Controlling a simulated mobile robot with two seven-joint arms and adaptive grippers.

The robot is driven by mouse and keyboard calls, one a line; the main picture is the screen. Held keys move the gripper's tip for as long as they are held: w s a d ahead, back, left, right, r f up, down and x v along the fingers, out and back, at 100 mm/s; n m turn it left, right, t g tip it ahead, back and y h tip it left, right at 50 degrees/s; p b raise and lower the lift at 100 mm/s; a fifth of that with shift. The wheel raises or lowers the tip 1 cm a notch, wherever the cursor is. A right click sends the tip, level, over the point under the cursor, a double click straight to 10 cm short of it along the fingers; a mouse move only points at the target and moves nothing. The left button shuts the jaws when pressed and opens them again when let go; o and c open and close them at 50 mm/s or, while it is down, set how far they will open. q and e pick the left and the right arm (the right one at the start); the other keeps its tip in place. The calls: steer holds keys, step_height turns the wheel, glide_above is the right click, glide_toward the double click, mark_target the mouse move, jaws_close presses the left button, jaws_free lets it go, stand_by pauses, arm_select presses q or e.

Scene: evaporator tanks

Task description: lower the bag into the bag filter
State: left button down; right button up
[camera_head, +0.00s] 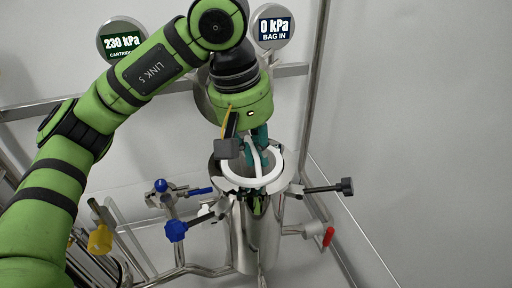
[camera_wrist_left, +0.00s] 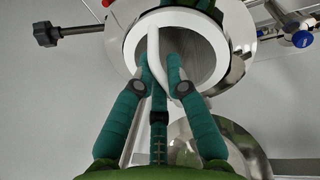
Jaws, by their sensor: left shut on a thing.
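The bag shows as a white ring (camera_head: 236,183) with a white handle across it. In the left wrist view the bag's ring (camera_wrist_left: 131,38) surrounds a grey inner wall. The bag filter is an upright shiny steel housing (camera_head: 262,238) with an open top. The ring lies over its mouth, with steel rim showing around it; I cannot tell how far down the bag sits. My left gripper (camera_head: 258,150), pointing down above the mouth, is shut on the bag's handle. My right gripper is not in view.
A red-handled valve (camera_head: 328,237) is low right. Pipes and a yellow valve (camera_head: 100,239) stand left. The bag gauge (camera_head: 273,28) reads 0 kPa, the cartridge gauge (camera_head: 122,42) 230 kPa.

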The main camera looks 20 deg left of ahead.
arm_select(q)
steer(key=shift+f+b, duration=0.75)
steer(key=shift+f, duration=0.25)
steer(key=c, duration=1.2)
jaws_free()
steer(key=shift+r, duration=0.1)
steer(key=shift+r+p, duration=2.5)
steer(key=shift+r, duration=0.95)
